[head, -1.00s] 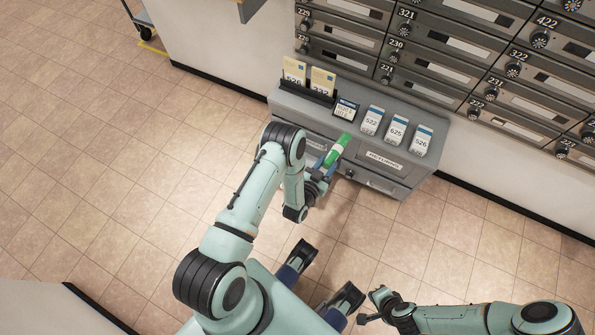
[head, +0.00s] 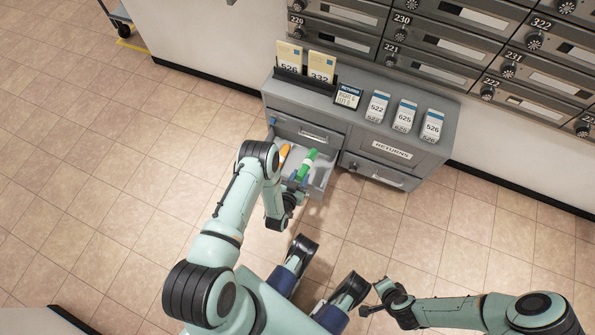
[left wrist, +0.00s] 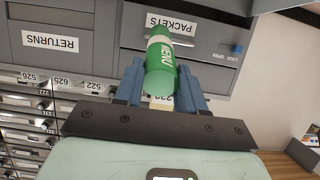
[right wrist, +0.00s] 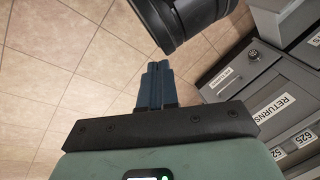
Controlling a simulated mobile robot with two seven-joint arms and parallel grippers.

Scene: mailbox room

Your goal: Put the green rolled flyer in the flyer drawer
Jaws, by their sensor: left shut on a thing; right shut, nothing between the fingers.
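The green rolled flyer (head: 308,161), with a white band, is held between the fingers of my left gripper (head: 299,184). In the left wrist view the flyer (left wrist: 160,66) sits between both blue fingers (left wrist: 160,86). In the head view it appears over an open drawer (head: 323,174) at the lower left of the grey cabinet. Its height above the drawer floor is hard to tell. My left arm hides part of the drawer, whose label I cannot read. My right gripper (head: 368,311) is shut and empty, low in front; its fingers meet in the right wrist view (right wrist: 157,78).
An orange roll (head: 284,152) shows in the drawer's left part. Above the drawer is a shut one with a handle (head: 313,137). The returns section (head: 391,150) is to the right. Cards and a small sign (head: 347,96) stand on the cabinet top. Floor around is clear.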

